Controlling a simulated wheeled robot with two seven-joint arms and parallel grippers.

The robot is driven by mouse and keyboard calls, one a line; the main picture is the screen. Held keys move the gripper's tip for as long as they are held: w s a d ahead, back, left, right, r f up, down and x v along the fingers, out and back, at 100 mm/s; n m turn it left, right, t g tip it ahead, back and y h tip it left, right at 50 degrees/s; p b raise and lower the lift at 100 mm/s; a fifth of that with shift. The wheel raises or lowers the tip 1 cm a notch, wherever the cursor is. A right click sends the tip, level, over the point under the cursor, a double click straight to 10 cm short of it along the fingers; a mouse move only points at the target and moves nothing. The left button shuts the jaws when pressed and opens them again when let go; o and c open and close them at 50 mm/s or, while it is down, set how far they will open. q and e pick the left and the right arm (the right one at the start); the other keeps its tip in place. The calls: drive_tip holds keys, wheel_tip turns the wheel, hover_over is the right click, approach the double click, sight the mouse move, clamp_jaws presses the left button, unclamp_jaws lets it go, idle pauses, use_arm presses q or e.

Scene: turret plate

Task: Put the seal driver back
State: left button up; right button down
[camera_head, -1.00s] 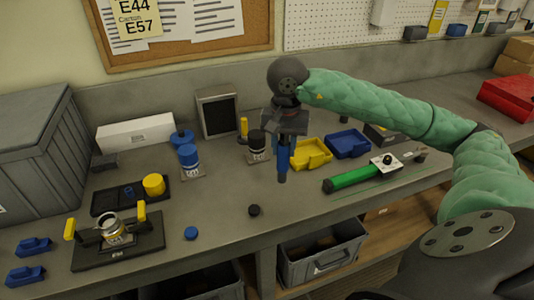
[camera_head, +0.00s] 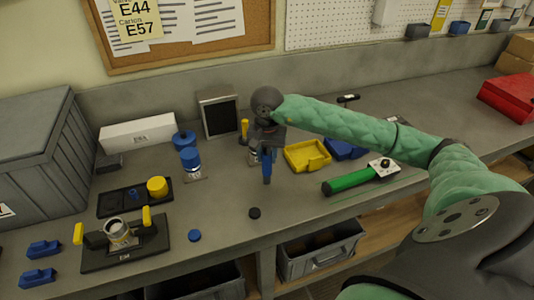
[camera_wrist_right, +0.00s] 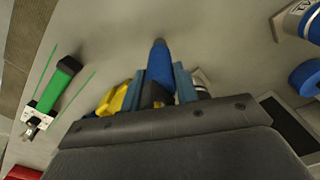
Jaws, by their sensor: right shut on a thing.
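The seal driver, which I take to be the blue tool with a dark tip (camera_head: 267,170), is held pointing down by my right gripper (camera_head: 267,150). It also shows in the right wrist view (camera_wrist_right: 159,62), between the two blue-grey fingers of the right gripper (camera_wrist_right: 160,85). The gripper is shut on it, above the bench in front of a black-topped can, which it partly covers. I cannot tell how far the tip is from the bench top. My left gripper is not in view.
A yellow tray (camera_head: 308,156) and a green-handled tool (camera_head: 347,182) lie to the right. A blue-topped can (camera_head: 190,160) stands to the left, and a fixture with yellow handles (camera_head: 125,245) is at the front left.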

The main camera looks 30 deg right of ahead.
drive_tip(key=shift+s+f, duration=0.1)
drive_tip(key=shift+f, duration=0.15)
drive_tip(key=shift+w+d+f, duration=0.15)
drive_tip(key=shift+w+f, duration=0.1)
drive_tip(key=shift+f, duration=0.2)
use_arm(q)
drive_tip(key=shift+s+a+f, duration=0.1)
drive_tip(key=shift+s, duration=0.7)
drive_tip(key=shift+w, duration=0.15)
use_arm(e)
drive_tip(key=shift+s, duration=0.15)
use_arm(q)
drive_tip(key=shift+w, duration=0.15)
use_arm(e)
drive_tip(key=shift+f, duration=0.1)
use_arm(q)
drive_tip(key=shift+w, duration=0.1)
use_arm(e)
drive_tip(key=c, duration=1.1)
unclamp_jaws()
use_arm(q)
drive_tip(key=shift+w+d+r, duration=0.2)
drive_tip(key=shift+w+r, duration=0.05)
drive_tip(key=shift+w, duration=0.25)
use_arm(e)
drive_tip(key=shift+o, duration=0.2)
